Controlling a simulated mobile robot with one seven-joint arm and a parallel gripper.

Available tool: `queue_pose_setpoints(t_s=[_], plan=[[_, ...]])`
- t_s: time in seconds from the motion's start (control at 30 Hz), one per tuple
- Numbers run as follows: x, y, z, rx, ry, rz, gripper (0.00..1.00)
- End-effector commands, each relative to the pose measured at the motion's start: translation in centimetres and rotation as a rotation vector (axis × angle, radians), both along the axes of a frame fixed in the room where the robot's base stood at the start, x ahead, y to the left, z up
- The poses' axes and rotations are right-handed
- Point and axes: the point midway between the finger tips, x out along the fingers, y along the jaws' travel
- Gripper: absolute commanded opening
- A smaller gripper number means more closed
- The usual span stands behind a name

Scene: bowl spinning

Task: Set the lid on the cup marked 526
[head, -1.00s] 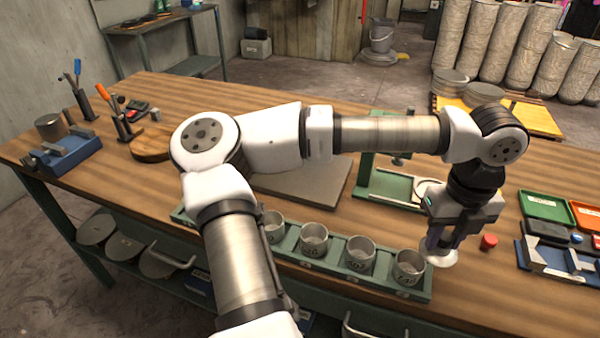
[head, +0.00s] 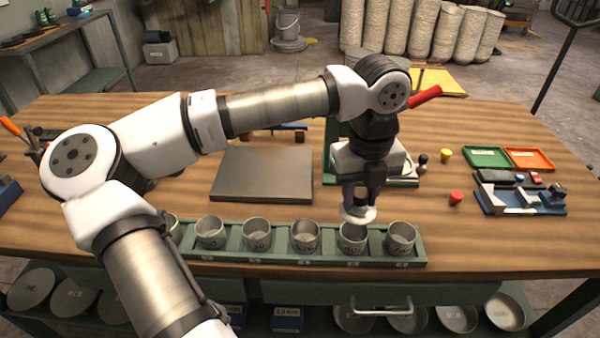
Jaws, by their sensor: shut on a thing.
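A pale round lid (head: 358,214) is held by my gripper (head: 362,203), which is shut on it. The lid is just above the second cup from the right (head: 352,240) and overlaps its far rim in the picture; I cannot tell if they touch. Several grey metal cups stand in a green rack: the right-end cup (head: 401,239), the middle cup (head: 305,238), and others to the left, such as this cup (head: 257,235) and this one (head: 210,233). The leftmost cup is mostly hidden behind my arm. The cups bear dark marks too small to read, so I cannot tell which is 526.
The green rack (head: 330,258) runs along the table's front edge. A grey plate (head: 262,173) lies behind it. A red piece (head: 456,198), a yellow piece (head: 446,155), green (head: 487,157) and orange (head: 529,159) trays and a blue tool holder (head: 520,200) stand on the right.

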Motion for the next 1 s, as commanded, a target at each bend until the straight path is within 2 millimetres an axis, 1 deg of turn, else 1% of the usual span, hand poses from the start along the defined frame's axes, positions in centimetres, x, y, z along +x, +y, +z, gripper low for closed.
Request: queue_pose_setpoints(t_s=[0.03,0.2,0.3,0.37,0.5,0.67,0.87,1.0], plan=[[0.2,1.5,0.6,0.002,-0.004,-0.018,0.21],[-0.3,5.8,3.3,0.001,-0.003,-0.130,0.21],[-0.7,7.6,4.6,0.001,-0.002,-0.186,0.21],[-0.9,8.3,5.1,0.001,-0.002,-0.211,0.21],[-1.2,9.0,5.5,0.000,0.000,-0.239,0.21],[-1.2,9.0,5.0,0.000,0.001,-0.243,0.21],[-1.2,9.0,3.4,0.001,0.000,-0.242,0.21],[-1.2,9.0,2.0,0.001,0.001,-0.242,0.21]])
